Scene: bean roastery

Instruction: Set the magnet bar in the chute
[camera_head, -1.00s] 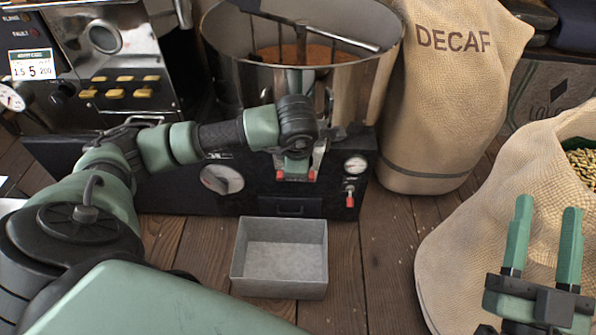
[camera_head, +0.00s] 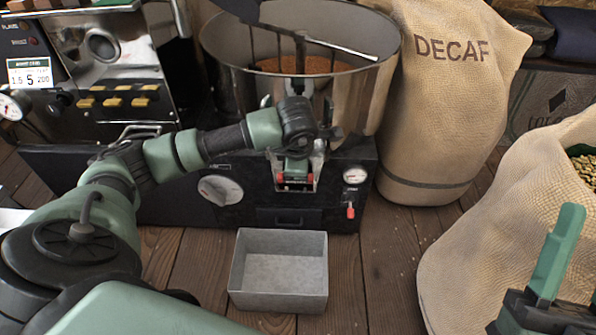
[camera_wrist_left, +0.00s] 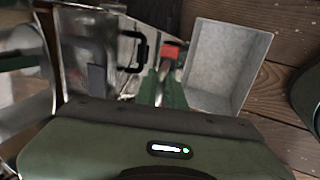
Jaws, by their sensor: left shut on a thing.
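My left gripper (camera_head: 296,172) reaches to the metal chute (camera_head: 316,162) on the front of the roaster, below the drum. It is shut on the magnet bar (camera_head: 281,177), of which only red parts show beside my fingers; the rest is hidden. In the left wrist view a red part of the magnet bar (camera_wrist_left: 171,51) shows at the green fingers. The bar is at the chute mouth; I cannot tell if it is seated. My right gripper (camera_head: 572,232) is at the right edge, partly cut off, with its fingers apart and empty.
A grey open tray (camera_head: 279,295) stands empty on the wooden floor below the chute. A steel drum (camera_head: 352,95) with brown contents is above. A DECAF sack (camera_head: 430,140) and an open bean sack (camera_head: 470,250) stand right. A control panel (camera_head: 110,65) is back left.

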